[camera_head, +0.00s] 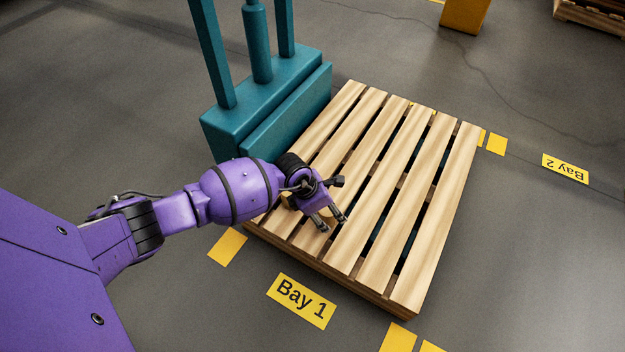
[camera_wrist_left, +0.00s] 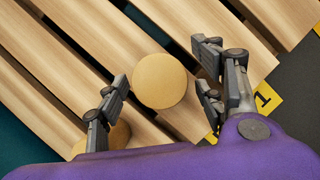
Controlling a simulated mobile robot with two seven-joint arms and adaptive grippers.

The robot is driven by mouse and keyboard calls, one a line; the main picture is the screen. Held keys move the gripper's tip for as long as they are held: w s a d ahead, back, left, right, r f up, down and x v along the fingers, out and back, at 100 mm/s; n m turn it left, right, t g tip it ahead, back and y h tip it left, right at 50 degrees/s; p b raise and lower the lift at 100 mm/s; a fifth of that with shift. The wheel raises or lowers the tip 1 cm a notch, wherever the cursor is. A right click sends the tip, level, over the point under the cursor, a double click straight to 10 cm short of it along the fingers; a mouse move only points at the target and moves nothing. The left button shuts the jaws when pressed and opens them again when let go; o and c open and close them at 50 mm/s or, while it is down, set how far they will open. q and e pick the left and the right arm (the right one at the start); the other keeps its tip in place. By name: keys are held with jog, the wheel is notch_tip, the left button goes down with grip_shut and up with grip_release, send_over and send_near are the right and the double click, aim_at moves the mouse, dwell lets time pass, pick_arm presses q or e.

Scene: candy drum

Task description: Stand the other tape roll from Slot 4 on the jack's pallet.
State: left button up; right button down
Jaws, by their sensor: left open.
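The wooden pallet (camera_head: 398,190) lies flat against the teal jack (camera_head: 270,95). My left gripper (camera_head: 334,224) is over the pallet's near left part, open and pointing down. In the left wrist view, a tan round tape roll (camera_wrist_left: 160,80) shows its flat top between the open fingers (camera_wrist_left: 163,84), with a visible gap on each side. A second tan round thing (camera_wrist_left: 118,135), likely the other roll, is mostly hidden behind the left finger and purple wrist; a bit of tan (camera_head: 287,201) also shows beside the wrist in the head view. My right gripper is not in view.
A yellow Bay 1 label (camera_head: 301,301) lies on the floor in front of the pallet, and a Bay 2 label (camera_head: 565,168) to the right. A yellow-orange block (camera_head: 464,14) and another pallet (camera_head: 592,14) stand at the back. Most of the pallet is bare.

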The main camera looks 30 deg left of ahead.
pick_arm(q)
jog(key=p+v, duration=0.4)
jog(key=v, duration=0.6)
jog(key=shift+r+p, duration=0.25)
jog(key=shift+p, duration=0.05)
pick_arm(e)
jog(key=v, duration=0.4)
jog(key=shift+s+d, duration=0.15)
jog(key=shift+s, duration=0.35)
pick_arm(q)
jog(key=shift+s+a, duration=0.1)
